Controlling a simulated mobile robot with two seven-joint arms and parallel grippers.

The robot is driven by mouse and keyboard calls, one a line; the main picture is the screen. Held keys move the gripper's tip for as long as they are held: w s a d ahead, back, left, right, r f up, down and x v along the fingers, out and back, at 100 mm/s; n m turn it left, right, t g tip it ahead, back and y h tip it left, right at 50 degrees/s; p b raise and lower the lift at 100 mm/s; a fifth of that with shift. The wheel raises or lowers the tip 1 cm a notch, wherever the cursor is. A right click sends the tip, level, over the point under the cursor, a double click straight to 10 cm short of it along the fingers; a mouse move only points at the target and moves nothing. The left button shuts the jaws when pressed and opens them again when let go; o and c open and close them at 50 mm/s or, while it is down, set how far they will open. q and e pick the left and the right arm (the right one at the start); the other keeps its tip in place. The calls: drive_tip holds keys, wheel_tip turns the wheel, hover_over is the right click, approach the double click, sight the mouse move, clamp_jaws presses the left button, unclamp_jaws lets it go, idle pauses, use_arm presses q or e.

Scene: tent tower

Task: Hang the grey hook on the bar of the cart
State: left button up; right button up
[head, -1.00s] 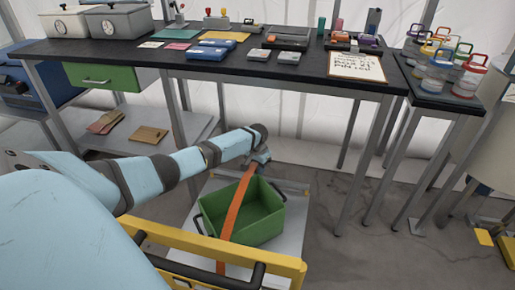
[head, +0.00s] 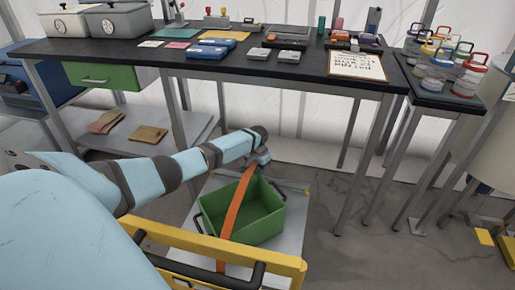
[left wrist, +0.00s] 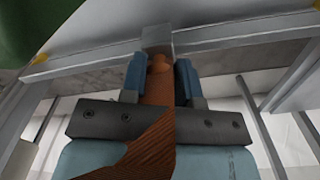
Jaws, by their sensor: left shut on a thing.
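My left gripper (head: 259,160) is at the far side of the cart (head: 290,232). In the left wrist view the gripper (left wrist: 158,78) is shut around the end of an orange strap (left wrist: 155,92), with the grey hook (left wrist: 157,39) just beyond the fingertips. The hook overlaps the cart's pale bar (left wrist: 240,37); I cannot tell whether it is seated on it. In the head view the strap (head: 237,205) runs from the gripper across a green crate (head: 265,228) towards the yellow frame (head: 285,263) in front. My right gripper is not in view.
A dark worktable (head: 130,52) with boxes and trays stands behind the cart. A side table (head: 425,98) with several lidded jars is at the right. The floor (head: 345,230) right of the cart is clear.

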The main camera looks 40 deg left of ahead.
use_arm(q)
drive_tip(key=o, duration=1.1)
drive_tip(key=shift+c, duration=0.2)
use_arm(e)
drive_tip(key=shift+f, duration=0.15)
use_arm(q)
wheel_tip(320, 180, up, 3)
drive_tip(key=shift+r+p, duration=0.1)
drive_tip(key=shift+p, duration=0.8)
drive_tip(key=shift+r+p, duration=0.4)
drive_tip(key=shift+r, duration=0.55)
wheel_tip(320, 180, up, 9)
drive_tip(key=p, duration=0.3)
drive_tip(key=shift+f, duration=0.15)
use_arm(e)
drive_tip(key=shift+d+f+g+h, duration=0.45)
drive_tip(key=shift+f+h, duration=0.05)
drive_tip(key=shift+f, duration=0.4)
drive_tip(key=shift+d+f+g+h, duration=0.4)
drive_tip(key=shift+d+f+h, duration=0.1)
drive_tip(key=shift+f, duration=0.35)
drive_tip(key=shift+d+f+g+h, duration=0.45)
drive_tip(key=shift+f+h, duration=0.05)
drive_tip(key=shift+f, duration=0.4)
